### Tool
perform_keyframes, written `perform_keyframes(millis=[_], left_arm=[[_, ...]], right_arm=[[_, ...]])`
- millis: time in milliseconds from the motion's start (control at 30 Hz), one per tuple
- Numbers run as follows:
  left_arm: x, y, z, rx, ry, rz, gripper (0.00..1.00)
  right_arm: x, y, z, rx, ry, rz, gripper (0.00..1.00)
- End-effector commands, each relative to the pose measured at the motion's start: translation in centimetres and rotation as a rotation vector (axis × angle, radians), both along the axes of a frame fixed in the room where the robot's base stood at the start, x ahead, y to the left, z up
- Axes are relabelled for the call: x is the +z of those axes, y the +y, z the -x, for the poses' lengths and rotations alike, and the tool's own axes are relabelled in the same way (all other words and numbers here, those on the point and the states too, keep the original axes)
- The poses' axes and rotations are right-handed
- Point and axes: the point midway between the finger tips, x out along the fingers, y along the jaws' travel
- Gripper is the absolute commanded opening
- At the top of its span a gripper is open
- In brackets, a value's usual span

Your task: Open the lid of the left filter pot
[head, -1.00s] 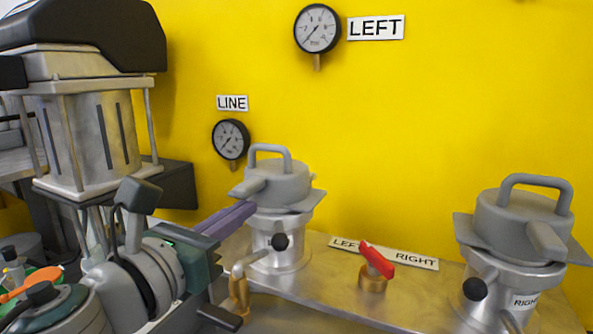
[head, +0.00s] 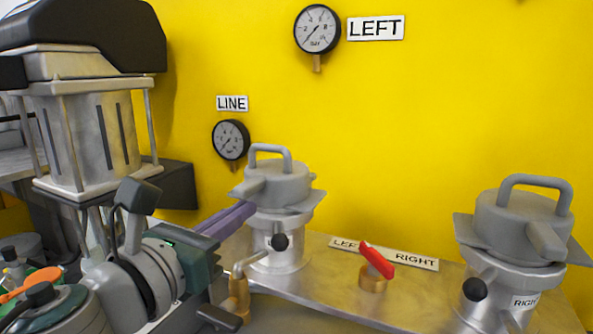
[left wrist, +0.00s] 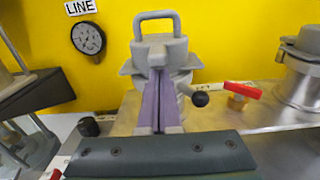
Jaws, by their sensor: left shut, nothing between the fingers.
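The left filter pot (head: 280,228) stands on the metal bench with its grey lid (head: 285,186) seated on top. The lid has an arched handle (head: 270,153) and a stubby lug pointing toward me. A small black ball knob (head: 280,242) sits on the pot's front. My left gripper (head: 248,208) has its purple fingers closed together, empty, at the left front of the pot. In the left wrist view the fingers (left wrist: 158,100) point at the pot just below the lid (left wrist: 160,55); whether they touch it I cannot tell. My right gripper is not in view.
The right filter pot (head: 510,285) stands at the far right, lid on. A red-handled valve (head: 376,262) sits between the pots before a LEFT/RIGHT plate (head: 415,259). A brass-coloured fitting (head: 239,292) stands near my left gripper. Gauges hang on the yellow wall (head: 430,120).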

Motion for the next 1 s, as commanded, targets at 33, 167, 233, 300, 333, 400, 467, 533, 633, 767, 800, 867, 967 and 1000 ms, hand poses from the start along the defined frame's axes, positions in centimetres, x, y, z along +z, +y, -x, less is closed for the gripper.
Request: perform_keyframes(millis=[33,167,233,300,333,400,467,533,633,767,800,867,967,1000], left_arm=[[0.0,0.0,0.0,0.0,0.0,0.0,0.0],[0.0,0.0,0.0,0.0,0.0,0.0,0.0],[0.0,0.0,0.0,0.0,0.0,0.0,0.0],[0.0,0.0,0.0,0.0,0.0,0.0,0.0],[0.0,0.0,0.0,0.0,0.0,0.0,0.0],[0.0,0.0,0.0,0.0,0.0,0.0,0.0],[0.0,0.0,0.0,0.0,0.0,0.0,0.0],[0.1,0.0,0.0,0.0,0.0,0.0,0.0],[0.6,0.0,-0.1,0.0,0.0,-0.001,0.0],[2.0,-0.1,-0.2,0.0,-0.001,-0.002,0.0],[2.5,-0.1,-0.3,0.0,-0.001,-0.001,0.0],[3.2,-0.1,-0.4,-0.001,-0.001,-0.001,0.0],[4.1,-0.2,-0.5,-0.001,-0.001,-0.001,0.0],[4.2,-0.2,-0.5,-0.001,-0.001,0.0,0.0]], right_arm=[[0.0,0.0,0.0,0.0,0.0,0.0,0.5],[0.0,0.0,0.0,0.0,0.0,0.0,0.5],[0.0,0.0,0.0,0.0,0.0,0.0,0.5],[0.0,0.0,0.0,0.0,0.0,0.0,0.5],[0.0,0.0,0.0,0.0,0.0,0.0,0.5],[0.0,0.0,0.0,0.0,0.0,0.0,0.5],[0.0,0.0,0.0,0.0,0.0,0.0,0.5],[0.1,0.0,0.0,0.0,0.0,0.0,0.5],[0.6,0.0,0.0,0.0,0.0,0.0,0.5],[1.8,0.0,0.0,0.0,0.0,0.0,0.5],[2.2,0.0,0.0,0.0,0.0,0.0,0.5],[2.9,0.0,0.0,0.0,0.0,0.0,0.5],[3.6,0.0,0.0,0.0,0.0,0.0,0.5],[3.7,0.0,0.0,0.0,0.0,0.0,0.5]])
